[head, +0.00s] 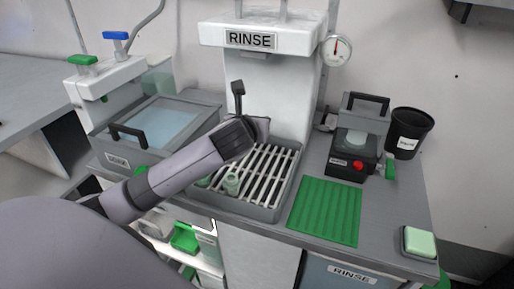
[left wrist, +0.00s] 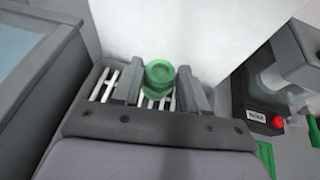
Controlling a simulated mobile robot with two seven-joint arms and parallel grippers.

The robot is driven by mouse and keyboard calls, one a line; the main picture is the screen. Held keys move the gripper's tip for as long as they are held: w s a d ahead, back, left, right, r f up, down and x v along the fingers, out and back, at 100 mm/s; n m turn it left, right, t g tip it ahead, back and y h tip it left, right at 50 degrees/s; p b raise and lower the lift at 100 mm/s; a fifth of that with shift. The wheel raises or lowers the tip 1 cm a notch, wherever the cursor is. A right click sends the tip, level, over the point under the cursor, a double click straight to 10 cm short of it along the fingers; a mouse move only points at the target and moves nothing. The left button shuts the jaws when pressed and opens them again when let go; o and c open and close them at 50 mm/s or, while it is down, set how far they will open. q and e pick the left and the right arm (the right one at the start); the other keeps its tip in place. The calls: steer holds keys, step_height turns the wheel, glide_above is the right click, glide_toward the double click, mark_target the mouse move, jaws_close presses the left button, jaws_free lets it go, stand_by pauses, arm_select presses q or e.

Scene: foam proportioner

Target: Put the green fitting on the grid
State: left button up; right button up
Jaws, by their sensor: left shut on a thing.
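The grid (head: 270,172) is a rack of white slats in a grey tray under the RINSE housing. My left gripper (head: 250,110) is above the back part of the grid. In the left wrist view my left gripper (left wrist: 159,64) is shut on the green fitting (left wrist: 160,73), a round ringed piece between the two fingers, with slats behind it. In the head view the held fitting is hidden behind the gripper. Two pale green pieces (head: 231,183) are at the grid's left front, partly covered by my arm. My right gripper is not in view.
A lidded basin (head: 160,125) stands left of the grid. A ribbed green mat (head: 325,210) lies to its right. Behind the mat are a grey device with a red button (head: 358,165) and a black bin (head: 408,132). The white RINSE housing (head: 265,80) rises close behind my gripper.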

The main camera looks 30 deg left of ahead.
arm_select(q)
steer(key=shift+f+b, duration=0.35)
steer(key=shift+f, duration=2.85)
steer(key=o, duration=1)
steer(key=shift+f, duration=0.15)
steer(key=shift+s+d+r, duration=0.1)
steer(key=shift+s+r, duration=0.05)
steer(key=shift+r, duration=0.1)
steer(key=p+v, duration=0.1)
steer(key=v, duration=1)
steer(key=shift+s+d, duration=0.1)
steer(key=shift+s, duration=0.2)
